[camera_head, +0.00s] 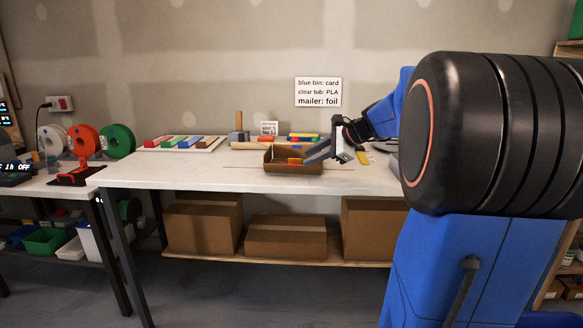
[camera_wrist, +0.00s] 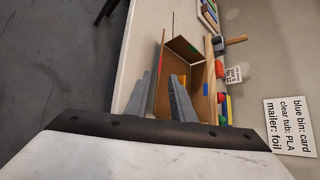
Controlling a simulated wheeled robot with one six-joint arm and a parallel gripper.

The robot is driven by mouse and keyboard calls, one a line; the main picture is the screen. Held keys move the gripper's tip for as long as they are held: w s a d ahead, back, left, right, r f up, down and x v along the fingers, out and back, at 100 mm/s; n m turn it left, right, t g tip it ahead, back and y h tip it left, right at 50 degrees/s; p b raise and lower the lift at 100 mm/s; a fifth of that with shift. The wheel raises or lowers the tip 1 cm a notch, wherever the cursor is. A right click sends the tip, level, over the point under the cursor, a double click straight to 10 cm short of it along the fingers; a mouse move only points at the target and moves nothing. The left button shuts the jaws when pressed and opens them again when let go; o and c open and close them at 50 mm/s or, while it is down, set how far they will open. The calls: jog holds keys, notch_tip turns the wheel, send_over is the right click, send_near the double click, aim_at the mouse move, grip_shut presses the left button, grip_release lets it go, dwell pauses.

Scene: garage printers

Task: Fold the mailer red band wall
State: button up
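The mailer is an open brown cardboard tray (camera_head: 280,166) on the white workbench, its walls partly raised. It also shows in the wrist view (camera_wrist: 184,49), with small green, blue and orange-red marks on its panels. My gripper (camera_head: 311,156) reaches in from the right, over the mailer. In the wrist view its two grey fingers (camera_wrist: 160,84) are apart, with a brown panel showing between them. I cannot tell whether they touch it. The fingers hide part of the mailer.
A sign on the wall (camera_head: 318,92) reads "mailer: foil". Behind the mailer lie a wooden roller (camera_head: 252,145) and coloured blocks (camera_head: 303,136). A tray of coloured bars (camera_head: 184,143) and filament spools (camera_head: 118,141) stand left. The bench (camera_head: 190,174) is clear at front left.

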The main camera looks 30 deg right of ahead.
aim_at(292, 166)
jog(key=x, duration=1)
jog(key=shift+w+f, duration=0.1)
jog(key=shift+w, duration=0.05)
grip_shut()
